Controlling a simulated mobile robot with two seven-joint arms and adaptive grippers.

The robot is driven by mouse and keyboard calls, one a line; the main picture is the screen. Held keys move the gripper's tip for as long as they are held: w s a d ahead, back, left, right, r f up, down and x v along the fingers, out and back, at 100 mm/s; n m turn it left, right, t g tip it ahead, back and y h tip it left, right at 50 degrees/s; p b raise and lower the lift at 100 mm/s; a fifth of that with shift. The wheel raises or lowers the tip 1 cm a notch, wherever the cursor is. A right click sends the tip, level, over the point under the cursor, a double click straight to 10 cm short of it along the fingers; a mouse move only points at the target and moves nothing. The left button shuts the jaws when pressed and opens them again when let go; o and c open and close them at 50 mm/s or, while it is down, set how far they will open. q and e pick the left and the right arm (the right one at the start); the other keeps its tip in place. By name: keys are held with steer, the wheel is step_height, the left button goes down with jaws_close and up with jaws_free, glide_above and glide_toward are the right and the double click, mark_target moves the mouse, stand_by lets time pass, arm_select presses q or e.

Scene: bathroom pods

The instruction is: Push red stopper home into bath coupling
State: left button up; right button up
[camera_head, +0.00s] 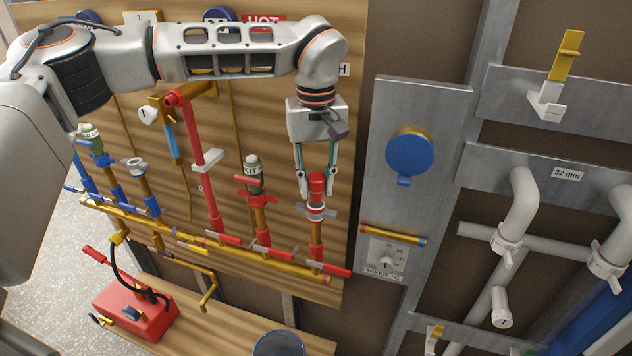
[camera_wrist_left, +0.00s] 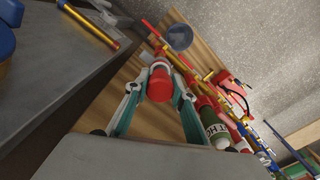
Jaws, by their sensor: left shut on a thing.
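The red stopper (camera_head: 317,183) is upright at the top of the rightmost red-marked pipe on the wooden board. The grey bath coupling (camera_head: 316,212) with side ears sits directly under it. My left gripper (camera_head: 316,190) points down, with one finger on each side of the stopper, shut on it. In the left wrist view the stopper (camera_wrist_left: 160,88) shows end-on between the fingertips, with the pale coupling ring (camera_wrist_left: 158,66) behind it. How deep the stopper sits in the coupling cannot be told. My right gripper is not in view.
A green-and-white bottle-like fitting (camera_head: 253,175) on a red-handled pipe stands left of the gripper. A tall red pipe (camera_head: 195,145) is further left. The grey panel with a blue disc (camera_head: 410,152) is close on the right. A red pump box (camera_head: 135,308) is low left.

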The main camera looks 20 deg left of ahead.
mark_target(316, 176)
arm_select(q)
steer(key=shift+f, duration=1.35)
stand_by(0.4)
steer(key=o, duration=1.1)
steer(key=shift+r, duration=0.1)
step_height(316, 176, up, 12)
steer(key=shift+f, duration=0.1)
